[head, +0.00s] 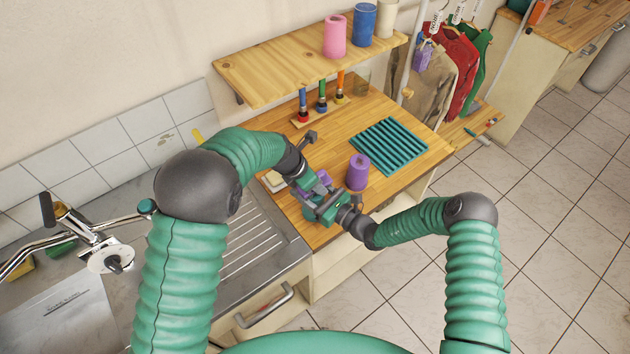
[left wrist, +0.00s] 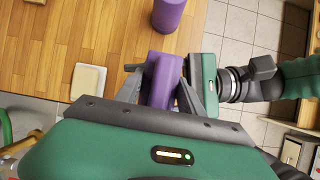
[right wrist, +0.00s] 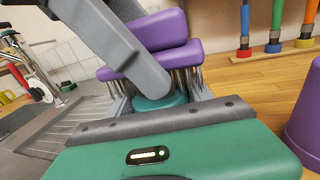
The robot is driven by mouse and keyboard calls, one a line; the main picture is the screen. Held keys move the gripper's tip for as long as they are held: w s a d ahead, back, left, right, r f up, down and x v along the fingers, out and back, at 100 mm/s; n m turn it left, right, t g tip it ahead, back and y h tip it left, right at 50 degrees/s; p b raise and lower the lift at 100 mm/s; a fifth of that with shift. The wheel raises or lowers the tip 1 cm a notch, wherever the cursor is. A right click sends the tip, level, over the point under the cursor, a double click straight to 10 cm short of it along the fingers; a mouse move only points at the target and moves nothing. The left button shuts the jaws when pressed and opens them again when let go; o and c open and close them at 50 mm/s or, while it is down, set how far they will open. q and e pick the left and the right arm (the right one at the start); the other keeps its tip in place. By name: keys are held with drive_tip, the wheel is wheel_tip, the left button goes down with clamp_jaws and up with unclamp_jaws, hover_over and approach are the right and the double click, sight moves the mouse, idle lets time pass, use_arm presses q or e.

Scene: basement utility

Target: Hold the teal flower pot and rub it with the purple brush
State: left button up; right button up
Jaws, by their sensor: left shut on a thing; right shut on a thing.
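The purple brush (left wrist: 160,80) is gripped between the fingers of my left gripper (left wrist: 168,88); in the head view it shows above the counter (head: 318,178). In the right wrist view the brush (right wrist: 155,58) has its pale bristles pointing down over the teal flower pot (right wrist: 160,105). My right gripper (right wrist: 160,112) is shut on the pot, which is mostly hidden by the gripper and brush. The bristles are at or very close to the pot; I cannot tell whether they touch. The two grippers meet over the wooden counter.
A purple cylinder (head: 358,172) stands just right of the grippers. A teal ribbed mat (head: 388,145) lies behind it. A rack with three coloured brushes (head: 322,108) stands under the wooden shelf (head: 300,62). A pale block (left wrist: 88,82) lies on the counter. The sink drainer is left.

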use_arm(q)
drive_tip(key=shift+f, duration=0.1)
idle(0.3)
drive_tip(key=shift+s+d, duration=0.4)
drive_tip(key=shift+s, duration=0.1)
drive_tip(key=shift+w+a, duration=0.85)
drive_tip(key=shift+w, duration=0.1)
drive_tip(key=shift+s+d, duration=0.85)
drive_tip(key=shift+s, duration=0.05)
drive_tip(key=shift+w+a, duration=0.85)
drive_tip(key=shift+a, duration=0.05)
drive_tip(key=shift+s+d, duration=0.9)
drive_tip(key=shift+w+a, duration=0.45)
drive_tip(key=shift+w, duration=0.05)
drive_tip(key=shift+r, duration=3.55)
